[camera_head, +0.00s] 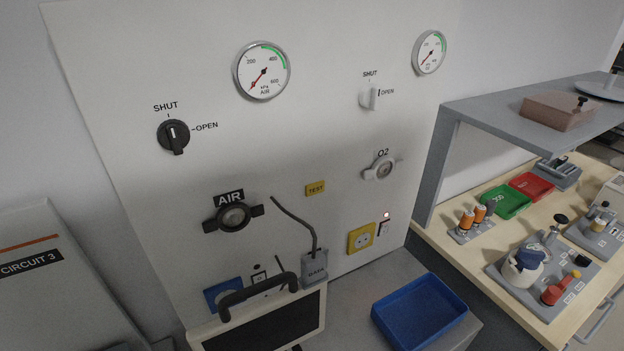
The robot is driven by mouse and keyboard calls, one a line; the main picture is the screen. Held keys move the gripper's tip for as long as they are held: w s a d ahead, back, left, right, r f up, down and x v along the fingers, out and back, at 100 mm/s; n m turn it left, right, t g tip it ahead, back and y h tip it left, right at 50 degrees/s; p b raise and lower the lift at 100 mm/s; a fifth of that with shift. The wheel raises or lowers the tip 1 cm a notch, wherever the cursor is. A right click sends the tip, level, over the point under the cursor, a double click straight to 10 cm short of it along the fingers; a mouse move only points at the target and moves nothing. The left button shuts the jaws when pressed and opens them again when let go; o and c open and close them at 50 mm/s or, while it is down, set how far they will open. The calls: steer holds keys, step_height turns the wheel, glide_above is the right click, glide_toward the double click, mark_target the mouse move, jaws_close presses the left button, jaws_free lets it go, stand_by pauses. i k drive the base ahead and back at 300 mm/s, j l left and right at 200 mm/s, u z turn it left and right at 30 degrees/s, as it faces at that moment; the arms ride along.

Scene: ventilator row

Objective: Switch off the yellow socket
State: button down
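The yellow socket (361,238) is on the lower right of the white wall panel, and nothing is plugged into it. The rocker's tilt is too small to read. A blue socket (221,293) is lower left on the panel, partly hidden by a black handle, with a small white switch (259,278) at its upper right. My gripper is not in view.
A dark-screened unit (265,325) with a black handle stands before the panel's lower left. A blue tray (418,313) sits on the grey surface below the yellow socket. A wooden bench with equipment is at right.

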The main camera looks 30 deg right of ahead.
mark_target(385, 226)
steer(key=k+l, duration=0.1)
steer(key=l, duration=1.2)
steer(key=k+u, duration=0.05)
